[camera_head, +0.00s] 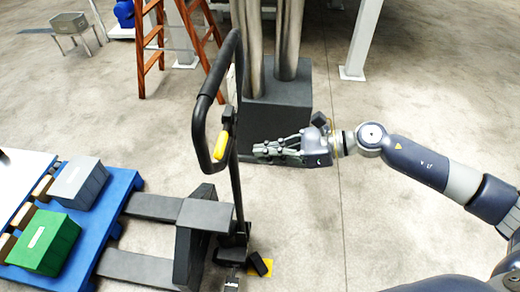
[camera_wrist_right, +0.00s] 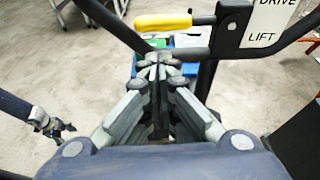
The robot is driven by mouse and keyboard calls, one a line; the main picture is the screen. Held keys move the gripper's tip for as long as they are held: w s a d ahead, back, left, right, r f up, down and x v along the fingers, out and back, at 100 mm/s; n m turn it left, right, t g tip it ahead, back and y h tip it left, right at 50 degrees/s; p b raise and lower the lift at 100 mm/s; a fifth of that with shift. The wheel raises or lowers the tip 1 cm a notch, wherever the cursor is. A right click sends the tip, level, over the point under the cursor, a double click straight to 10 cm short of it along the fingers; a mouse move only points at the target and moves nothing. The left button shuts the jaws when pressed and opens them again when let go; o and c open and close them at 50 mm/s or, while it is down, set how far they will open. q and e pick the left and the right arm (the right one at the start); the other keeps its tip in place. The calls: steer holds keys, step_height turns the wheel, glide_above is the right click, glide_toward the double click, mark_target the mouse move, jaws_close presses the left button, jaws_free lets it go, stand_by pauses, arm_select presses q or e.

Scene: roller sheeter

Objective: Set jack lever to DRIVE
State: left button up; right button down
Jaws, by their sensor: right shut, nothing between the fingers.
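The pallet jack's black handle loop (camera_head: 200,125) stands upright left of centre in the head view. Its yellow-gripped jack lever (camera_head: 221,146) sits at the loop's lower right side; it also shows at the top of the right wrist view (camera_wrist_right: 163,21). A white label (camera_wrist_right: 268,22) beside it reads DRIVE above LIFT. My right gripper (camera_head: 258,150) is shut and empty, pointing left, just right of the handle and apart from the yellow grip in the head view. My left gripper (camera_wrist_right: 52,124) shows small at the left of the right wrist view; its jaw state is unclear.
The jack's forks (camera_head: 135,268) reach into a blue pallet (camera_head: 125,185) bearing a grey box (camera_head: 80,183) and a green box (camera_head: 45,242). A dark block with metal pipes (camera_head: 275,105) stands behind my right gripper. A wooden ladder (camera_head: 150,45) is behind. Floor at right is clear.

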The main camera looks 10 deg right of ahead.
mark_target(223, 139)
steer(key=p+x, duration=0.3)
steer(key=x, duration=0.5)
steer(key=shift+w+a, duration=0.1)
steer(key=r, duration=0.1)
steer(key=m, duration=0.1)
steer(key=r+m+g, duration=0.1)
steer(key=shift+s+a+r+p, duration=0.1)
steer(key=shift+s+r+p, duration=0.2)
steer(key=shift+p, duration=0.1)
steer(key=shift+w, duration=0.1)
